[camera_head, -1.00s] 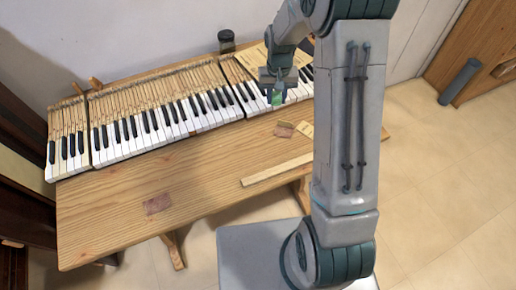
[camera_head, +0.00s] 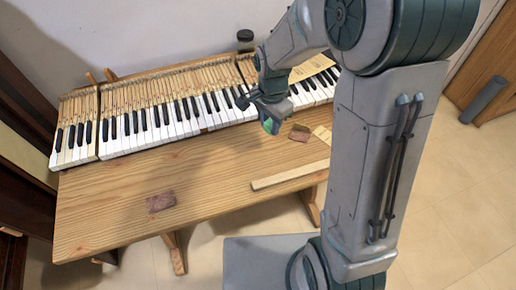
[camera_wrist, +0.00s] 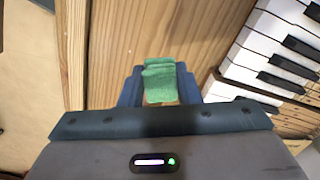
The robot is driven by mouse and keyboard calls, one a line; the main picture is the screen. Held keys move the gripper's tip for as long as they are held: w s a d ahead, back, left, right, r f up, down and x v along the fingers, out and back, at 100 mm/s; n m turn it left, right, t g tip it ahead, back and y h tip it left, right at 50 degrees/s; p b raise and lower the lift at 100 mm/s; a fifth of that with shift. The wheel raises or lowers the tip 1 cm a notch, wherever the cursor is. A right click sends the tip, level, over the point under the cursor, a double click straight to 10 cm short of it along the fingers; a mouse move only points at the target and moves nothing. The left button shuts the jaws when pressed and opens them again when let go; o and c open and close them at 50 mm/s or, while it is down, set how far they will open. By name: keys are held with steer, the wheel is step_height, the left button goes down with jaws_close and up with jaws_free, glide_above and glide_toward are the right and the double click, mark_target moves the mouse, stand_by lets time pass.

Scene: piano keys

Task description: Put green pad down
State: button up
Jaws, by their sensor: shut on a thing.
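My gripper (camera_head: 268,112) is shut on the green pad (camera_head: 270,126), held over the wooden table (camera_head: 110,210) just in front of the piano keys. In the wrist view the green pad (camera_wrist: 160,82) sits between the two blue fingers, above bare wood near the table's edge. I cannot tell the exact height of the pad over the table. My arm hides the right end of the keyboard and part of the table.
The piano keys (camera_head: 170,124) run along the back of the table. A reddish pad (camera_head: 160,202) lies at the front, another reddish pad (camera_head: 299,133) near the right. A wooden strip (camera_head: 289,174) lies at the right front. A dark jar (camera_head: 245,40) stands behind. The table's middle is clear.

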mark_target(258, 155)
steer(key=s+a+f, duration=0.3)
steer(key=shift+s+a, duration=0.2)
steer(key=shift+a, duration=0.1)
steer(key=shift+f, duration=2.05)
steer(key=shift+f, duration=0.25)
steer(key=o, duration=1)
steer(key=shift+r, duration=0.1)
